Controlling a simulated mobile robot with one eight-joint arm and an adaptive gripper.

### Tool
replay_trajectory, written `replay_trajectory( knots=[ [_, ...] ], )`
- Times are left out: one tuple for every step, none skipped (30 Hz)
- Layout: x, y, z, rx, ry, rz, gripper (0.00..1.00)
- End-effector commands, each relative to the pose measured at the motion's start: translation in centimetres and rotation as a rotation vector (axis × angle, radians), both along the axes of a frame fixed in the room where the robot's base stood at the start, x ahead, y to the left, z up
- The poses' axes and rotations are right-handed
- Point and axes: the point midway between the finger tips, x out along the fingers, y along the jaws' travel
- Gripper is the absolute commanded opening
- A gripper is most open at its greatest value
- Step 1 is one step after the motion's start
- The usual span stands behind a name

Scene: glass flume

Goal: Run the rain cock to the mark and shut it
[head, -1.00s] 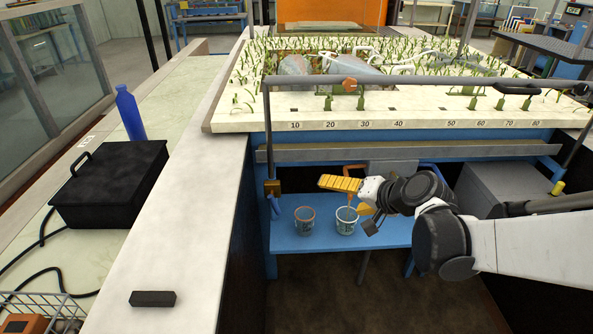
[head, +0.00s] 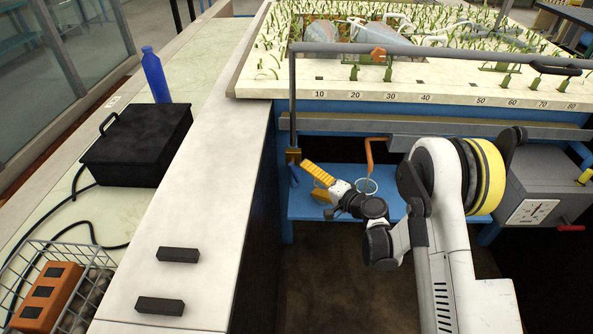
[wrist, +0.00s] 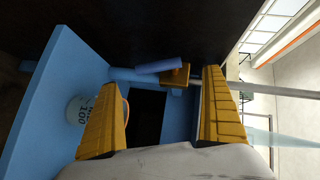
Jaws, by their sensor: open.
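The rain cock (head: 293,157) is a brass-coloured block low on the grey pipe, with a blue lever hanging below it. In the wrist view the cock's brass block (wrist: 177,76) and its blue lever (wrist: 159,66) show beyond and between my fingertips. My gripper (head: 309,178), with ribbed yellow fingers, is open just right of and below the cock; it also shows in the wrist view (wrist: 160,82). Nothing is between the fingers. A white bucket with marks (wrist: 79,111) stands on the blue bench; one bucket rim (head: 367,187) shows behind my wrist. The water level is not visible.
The blue bench (head: 300,204) lies below the planted bed (head: 400,91). An orange bent pipe (head: 371,155) rises near the bucket. The pale wall ledge (head: 215,200), left, carries two black blocks (head: 178,255). A grey gauge box (head: 535,190) stands at right.

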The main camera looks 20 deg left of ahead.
Motion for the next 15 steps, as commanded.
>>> replay_trajectory(
  knots=[
    [0.5, 1.0, -0.8, -0.001, -0.001, 0.003, 0.95],
    [0.8, 1.5, -0.9, -0.001, -0.001, 0.002, 0.95],
    [1.3, 2.2, -1.1, -0.001, -0.001, 0.002, 0.95],
    [1.6, 2.7, -1.2, -0.001, -0.001, 0.003, 0.95],
    [1.8, 3.1, -1.3, -0.001, -0.001, 0.003, 0.95],
    [2.2, 3.6, -1.4, -0.001, -0.001, 0.001, 0.95],
    [2.5, 4.0, -1.5, -0.001, -0.001, 0.001, 0.95],
    [2.7, 4.3, -1.6, -0.001, -0.001, 0.001, 0.95],
    [3.0, 4.7, -1.7, -0.001, 0.000, 0.002, 0.95],
    [3.1, 4.9, -1.7, -0.001, 0.000, 0.002, 0.95],
    [3.2, 5.1, -1.7, -0.002, 0.000, 0.002, 0.95],
    [3.4, 5.3, -1.8, -0.002, -0.001, 0.001, 0.95],
    [3.5, 5.4, -1.7, -0.002, -0.001, 0.001, 0.95],
    [3.5, 5.5, -1.7, -0.002, -0.001, 0.000, 0.95],
    [3.6, 5.6, -1.7, -0.002, -0.001, 0.000, 0.95]
  ],
)
